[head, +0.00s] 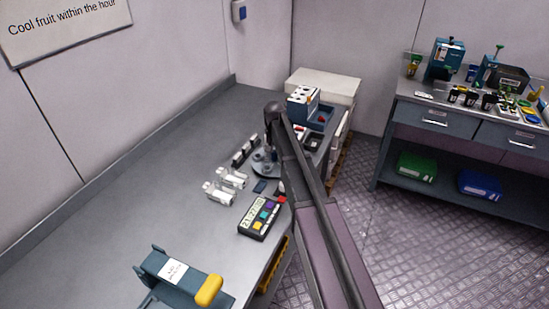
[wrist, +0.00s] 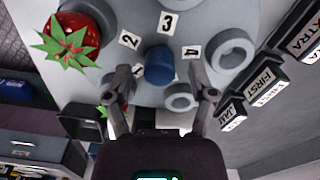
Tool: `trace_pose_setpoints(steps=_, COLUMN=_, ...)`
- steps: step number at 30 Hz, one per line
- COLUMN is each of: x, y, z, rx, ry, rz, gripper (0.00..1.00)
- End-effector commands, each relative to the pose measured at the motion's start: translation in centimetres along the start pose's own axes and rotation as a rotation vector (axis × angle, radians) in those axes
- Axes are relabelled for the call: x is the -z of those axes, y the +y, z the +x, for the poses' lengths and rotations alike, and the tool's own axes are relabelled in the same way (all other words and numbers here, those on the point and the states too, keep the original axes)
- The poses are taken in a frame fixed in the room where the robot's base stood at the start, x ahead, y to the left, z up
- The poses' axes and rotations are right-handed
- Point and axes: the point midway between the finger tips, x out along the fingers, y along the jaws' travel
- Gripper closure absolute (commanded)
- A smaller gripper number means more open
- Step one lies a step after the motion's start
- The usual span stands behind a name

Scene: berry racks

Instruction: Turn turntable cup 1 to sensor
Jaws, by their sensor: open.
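The turntable (wrist: 195,28) is a grey disc with number labels in the wrist view; 2, 3 and 4 read clearly, and a label by the left finger is partly hidden. A round blue knob (wrist: 159,66) stands at its middle. Grey ring-shaped cups (wrist: 233,53) sit around the rim. A red strawberry (wrist: 88,30) with green leaves is at the upper left. My gripper (wrist: 161,90) is open, its fingers either side of the knob, with gaps visible. In the head view the turntable (head: 259,168) is partly hidden by my arm. I cannot identify the sensor.
Black holders labelled EXTRA, FIRST and JAM (wrist: 268,82) stand close right of the disc. In the head view, white bottle-like items (head: 220,193) and a display box with coloured buttons (head: 262,217) are nearby. A blue-and-white box (head: 302,104) stands behind.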

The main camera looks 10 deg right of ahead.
Motion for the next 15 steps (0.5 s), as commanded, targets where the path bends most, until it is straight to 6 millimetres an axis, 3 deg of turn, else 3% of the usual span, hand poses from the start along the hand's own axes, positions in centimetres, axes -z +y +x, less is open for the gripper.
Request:
trace_pose_setpoints(steps=14, x=0.03, y=0.08, z=0.39, rx=0.0, ry=0.0, rz=0.001, gripper=0.28)
trace_pose_setpoints(steps=15, x=0.03, y=0.08, z=0.39, rx=0.0, ry=0.0, rz=0.001, gripper=0.4)
